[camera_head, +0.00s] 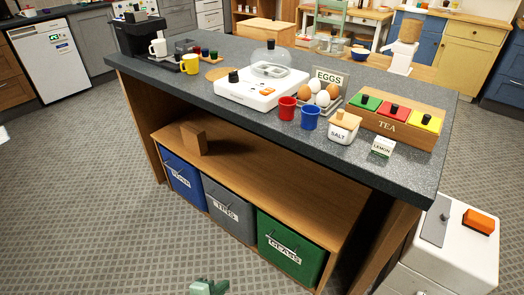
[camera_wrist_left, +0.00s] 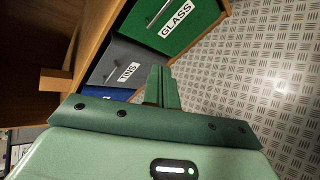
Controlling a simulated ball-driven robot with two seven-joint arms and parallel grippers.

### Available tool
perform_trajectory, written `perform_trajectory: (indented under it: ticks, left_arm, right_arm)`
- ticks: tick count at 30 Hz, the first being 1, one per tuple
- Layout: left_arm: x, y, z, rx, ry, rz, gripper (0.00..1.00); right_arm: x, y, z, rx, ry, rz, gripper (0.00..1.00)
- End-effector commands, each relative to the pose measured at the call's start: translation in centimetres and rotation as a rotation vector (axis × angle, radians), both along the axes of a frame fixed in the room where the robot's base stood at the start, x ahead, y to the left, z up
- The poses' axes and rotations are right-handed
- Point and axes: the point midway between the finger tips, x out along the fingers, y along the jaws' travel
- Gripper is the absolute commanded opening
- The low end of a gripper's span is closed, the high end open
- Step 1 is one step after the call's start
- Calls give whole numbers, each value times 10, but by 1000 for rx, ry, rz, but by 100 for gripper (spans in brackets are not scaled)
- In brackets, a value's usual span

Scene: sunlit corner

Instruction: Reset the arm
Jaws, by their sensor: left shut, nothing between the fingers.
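My left gripper (camera_head: 208,286) shows as a small green shape at the bottom edge of the head view, over the floor in front of the island. Most of its arm is hidden below the frame. In the left wrist view its green fingers (camera_wrist_left: 162,88) are closed together and empty. They point toward the bins and touch nothing that I can see. My right gripper is in neither view.
A white bin unit (camera_head: 455,250) stands right. Patterned floor (camera_head: 90,220) is clear at left.

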Motion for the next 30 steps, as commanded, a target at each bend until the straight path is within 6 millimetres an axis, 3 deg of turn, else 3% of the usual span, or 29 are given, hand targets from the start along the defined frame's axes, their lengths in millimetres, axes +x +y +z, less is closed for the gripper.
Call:
perform_trajectory:
  ticks: [5,8,10,15,19,21,24,30]
  left_arm:
    - [-65,45,-53,587,-86,-374,0]
    - [-135,77,-84,919,-89,-706,0]
    - [-195,98,-100,1088,-74,-959,0]
    - [-342,131,-111,1233,-11,-1449,0]
    - [-430,141,-101,1188,68,-1594,0]
    - [-462,140,-94,1155,102,-1613,0]
    - [-488,138,-86,1126,126,-1623,0]
    - [-496,138,-84,1116,132,-1628,0]
  right_arm:
    - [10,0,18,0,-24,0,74]
    - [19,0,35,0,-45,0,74]
    - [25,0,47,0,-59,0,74]
    - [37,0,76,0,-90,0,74]
    - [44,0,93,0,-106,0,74]
    - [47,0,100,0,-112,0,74]
    - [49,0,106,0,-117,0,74]
    - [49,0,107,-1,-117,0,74]
